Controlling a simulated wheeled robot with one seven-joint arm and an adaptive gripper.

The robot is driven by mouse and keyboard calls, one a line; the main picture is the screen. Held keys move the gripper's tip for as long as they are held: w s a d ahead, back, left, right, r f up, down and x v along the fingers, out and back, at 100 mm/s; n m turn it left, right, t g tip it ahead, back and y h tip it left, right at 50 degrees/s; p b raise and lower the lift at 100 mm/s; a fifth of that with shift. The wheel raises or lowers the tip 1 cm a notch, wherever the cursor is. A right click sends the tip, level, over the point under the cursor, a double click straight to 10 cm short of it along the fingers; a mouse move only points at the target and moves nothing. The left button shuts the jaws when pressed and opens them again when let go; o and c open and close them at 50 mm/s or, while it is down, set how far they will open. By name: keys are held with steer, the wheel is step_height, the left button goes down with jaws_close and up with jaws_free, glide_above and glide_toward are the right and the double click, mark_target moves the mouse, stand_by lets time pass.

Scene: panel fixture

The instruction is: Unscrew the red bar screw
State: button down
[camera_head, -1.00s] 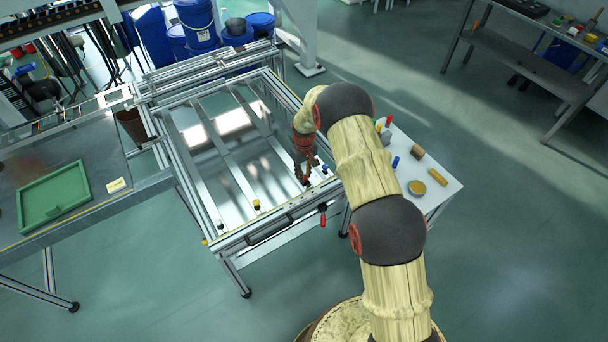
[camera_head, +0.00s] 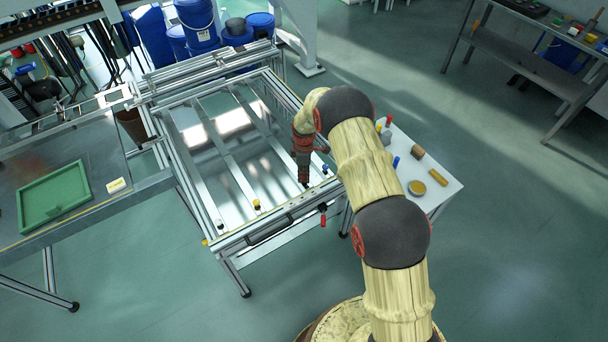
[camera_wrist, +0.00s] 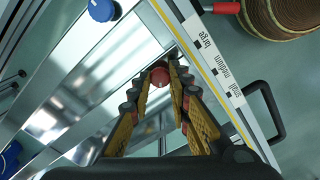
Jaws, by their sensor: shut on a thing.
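The red bar screw (camera_wrist: 160,76) shows its round red head in the wrist view, near the middle of the panel frame's front edge. My gripper (camera_wrist: 160,82) points down at it, with one fingertip on each side of the head. It is shut on the screw. In the head view my gripper (camera_head: 304,183) is at the frame's front right part and hides the screw. How far the screw is threaded in cannot be told.
The panel frame (camera_head: 262,232) has several slanted bars, with a yellow screw (camera_head: 257,204) and a blue knob (camera_head: 325,168) nearby. A label strip (camera_wrist: 221,75) and black handle (camera_wrist: 268,108) line the front edge. A white side table (camera_head: 440,200) holds small parts at right.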

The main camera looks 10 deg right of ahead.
steer(key=n, duration=0.4)
steer(key=shift+r+n, duration=0.1)
steer(key=shift+n, duration=0.2)
steer(key=n, duration=0.5)
steer(key=shift+w, duration=0.1)
steer(key=shift+n, duration=0.3)
steer(key=c, duration=1.6)
jaws_free()
steer(key=shift+c, duration=0.2)
step_height(320, 180, up, 12)
